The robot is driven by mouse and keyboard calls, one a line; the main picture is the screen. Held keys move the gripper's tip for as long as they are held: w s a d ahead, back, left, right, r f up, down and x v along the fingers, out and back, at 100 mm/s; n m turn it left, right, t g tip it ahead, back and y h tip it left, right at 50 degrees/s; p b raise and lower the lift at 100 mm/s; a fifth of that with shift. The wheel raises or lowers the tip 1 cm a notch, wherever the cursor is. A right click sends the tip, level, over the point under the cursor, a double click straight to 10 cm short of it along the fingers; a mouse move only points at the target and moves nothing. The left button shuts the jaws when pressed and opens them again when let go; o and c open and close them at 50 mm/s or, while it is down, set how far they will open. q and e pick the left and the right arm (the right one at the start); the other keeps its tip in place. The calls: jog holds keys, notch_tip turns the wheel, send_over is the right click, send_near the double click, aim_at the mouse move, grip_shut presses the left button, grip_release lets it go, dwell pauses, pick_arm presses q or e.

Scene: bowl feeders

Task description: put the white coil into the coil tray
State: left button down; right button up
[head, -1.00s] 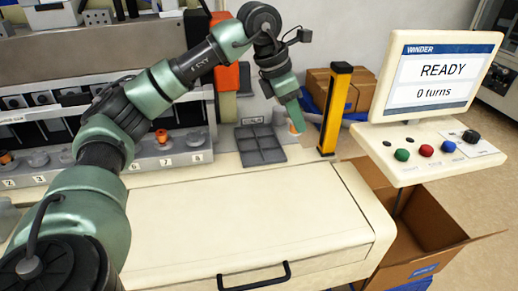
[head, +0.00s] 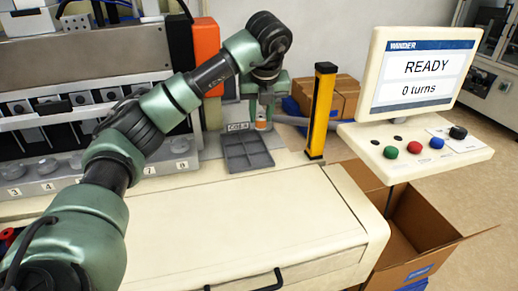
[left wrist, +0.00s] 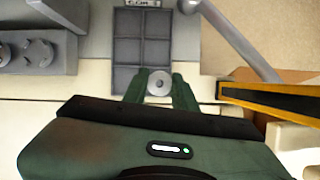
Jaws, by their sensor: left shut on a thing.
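My left gripper (head: 262,125) points down at the tray's far right corner in the head view. It is shut on the coil, which shows a pale round face with a centre hole (left wrist: 160,83) between the fingers in the left wrist view. In the head view the coil (head: 262,124) shows as a small pale and orange patch between the fingers. The coil tray (head: 246,155) is dark grey, divided into several compartments that look empty; in the left wrist view (left wrist: 130,65) the coil overlaps its lower right part. The height gap is unclear. My right gripper is out of view.
A yellow and black post (head: 321,110) stands right of the tray, close to the gripper; it also shows in the left wrist view (left wrist: 270,98). The winder panel (head: 425,75) reads READY, 0 turns. An open cardboard box (head: 425,240) is below it. The front bench top (head: 200,225) is clear.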

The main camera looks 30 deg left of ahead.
pick_arm(q)
notch_tip(320, 180, down, 6)
jog(key=shift+f+p, duration=0.25)
jog(key=shift+p, duration=0.15)
jog(key=shift+f+p, duration=0.4)
jog(key=shift+f, duration=2)
jog(key=c, duration=1.5)
grip_release()
jog(key=shift+c, duration=0.2)
jog(key=o, duration=0.4)
